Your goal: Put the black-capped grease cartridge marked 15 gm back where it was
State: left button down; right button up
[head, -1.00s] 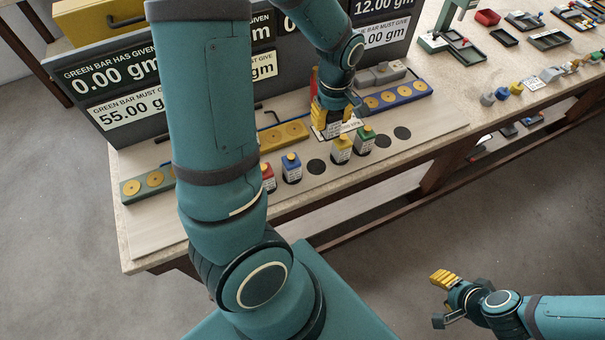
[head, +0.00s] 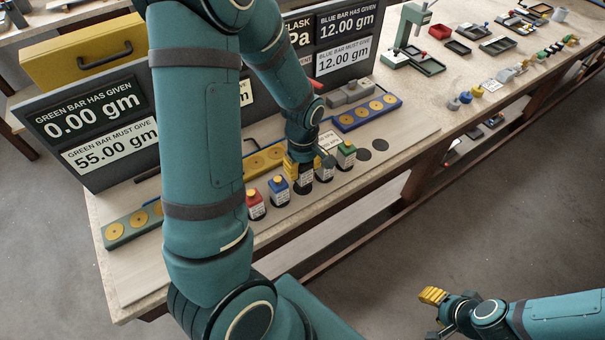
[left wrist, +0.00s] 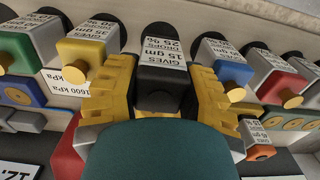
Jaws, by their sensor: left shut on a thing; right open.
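The black-capped grease cartridge marked 15 gm (left wrist: 164,75) is between the yellow fingers of my left gripper (left wrist: 163,92) in the left wrist view. In the head view my left gripper (head: 303,170) is down at the front row, with the cartridge (head: 305,186) partly hidden below it. The cartridge is between the blue-capped cartridge (head: 279,191) and the yellow-capped one (head: 325,171). A dark round spot (left wrist: 158,28) shows beside its base; I cannot tell whether the base touches the table. My right gripper (head: 437,312) is open and empty, away from the table.
A red-capped cartridge (head: 255,205) and a green-capped one (head: 346,156) stand farther along the row. Two bare dark spots (head: 380,145) lie to its right. Behind are the yellow bar (head: 262,160), the blue bar (head: 366,113) and display panels. The front table strip is clear.

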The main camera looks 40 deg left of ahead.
aim_at(303, 174)
pick_arm(q)
notch_tip(303, 174, down, 3)
jog(key=shift+r, duration=0.1)
jog(key=shift+f+b, duration=0.2)
jog(key=shift+b, duration=0.2)
jog(key=c, duration=0.8)
grip_release()
jog(key=shift+r, duration=0.1)
jog(key=shift+c, duration=0.2)
